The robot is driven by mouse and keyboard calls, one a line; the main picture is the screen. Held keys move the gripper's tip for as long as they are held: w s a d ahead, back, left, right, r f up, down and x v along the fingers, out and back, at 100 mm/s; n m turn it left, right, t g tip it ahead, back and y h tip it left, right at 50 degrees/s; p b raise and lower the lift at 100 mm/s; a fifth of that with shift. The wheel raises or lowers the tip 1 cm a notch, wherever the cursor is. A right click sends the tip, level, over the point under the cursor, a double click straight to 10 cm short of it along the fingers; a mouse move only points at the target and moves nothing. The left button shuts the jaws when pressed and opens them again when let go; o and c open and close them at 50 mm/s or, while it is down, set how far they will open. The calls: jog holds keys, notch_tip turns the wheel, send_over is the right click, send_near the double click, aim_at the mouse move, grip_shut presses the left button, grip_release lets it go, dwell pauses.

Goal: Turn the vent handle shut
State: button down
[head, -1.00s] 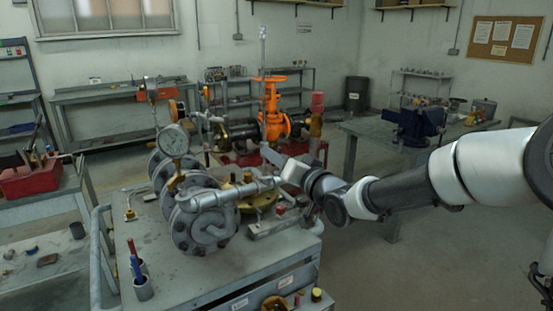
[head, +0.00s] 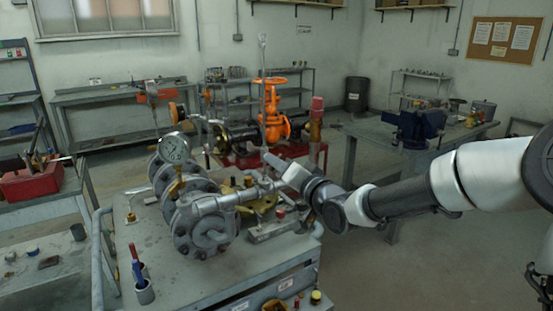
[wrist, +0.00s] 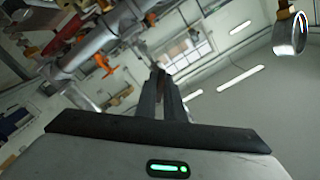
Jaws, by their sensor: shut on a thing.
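My gripper (head: 265,156) reaches in from the right in the head view, just above the grey pipe and brass parts (head: 262,200) of the flanged assembly (head: 205,225). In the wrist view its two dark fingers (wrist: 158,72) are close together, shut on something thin. The vent handle is not clearly seen in either view; the fingers and the small scale hide it, so its angle cannot be told. A white-faced gauge (head: 175,150) stands at the left of the assembly and also shows at the upper right of the wrist view (wrist: 290,34).
The assembly sits on a grey cart (head: 180,285) with a pen cup (head: 144,291) at its front. A large orange valve (head: 273,122) stands behind. A bench with a blue vise (head: 415,125) is to the right. The floor at right front is clear.

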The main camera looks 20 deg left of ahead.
jog(key=m+p, duration=0.3)
jog(key=m, duration=0.1)
jog(key=shift+r, duration=0.1)
jog(key=shift+m+p, duration=0.9)
jog(key=shift+m, duration=1.8)
jog(key=c, duration=1.9)
grip_release()
jog(key=shift+o, duration=0.2)
jog(key=p+v, duration=0.1)
jog(key=v, duration=1.6)
jog(key=shift+s, duration=0.25)
jog(key=shift+d, duration=0.1)
